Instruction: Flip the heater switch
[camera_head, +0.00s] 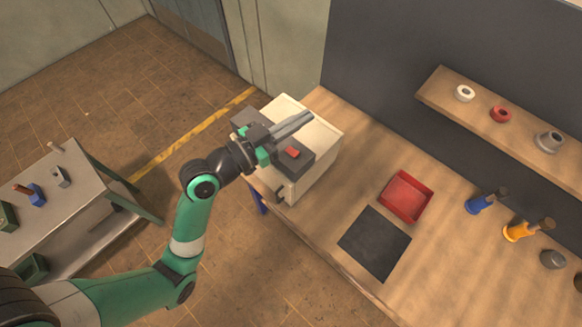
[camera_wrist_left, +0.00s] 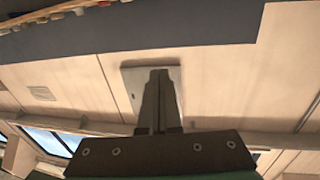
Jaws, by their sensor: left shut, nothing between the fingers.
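A cream box (camera_head: 318,141) with a dark grey top panel (camera_head: 312,165) stands at the left end of the wooden bench. A small red block (camera_head: 292,153) on the dark panel looks like the heater switch. My left gripper (camera_head: 307,117) is shut and empty over the box, its fingers pointing right and slightly up in the head view. The fingertips lie beyond the red block and appear apart from it. My gripper and wrist hide part of the panel. In the left wrist view the shut fingers (camera_wrist_left: 159,74) show against a pale plate; the red block is not seen there.
A red tray (camera_head: 405,197) and a black mat (camera_head: 374,243) lie on the bench to the right. Blue (camera_head: 480,204) and orange (camera_head: 518,232) tools stand farther right. A wall shelf (camera_head: 485,112) holds small fittings. A metal side table (camera_head: 62,205) stands at left.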

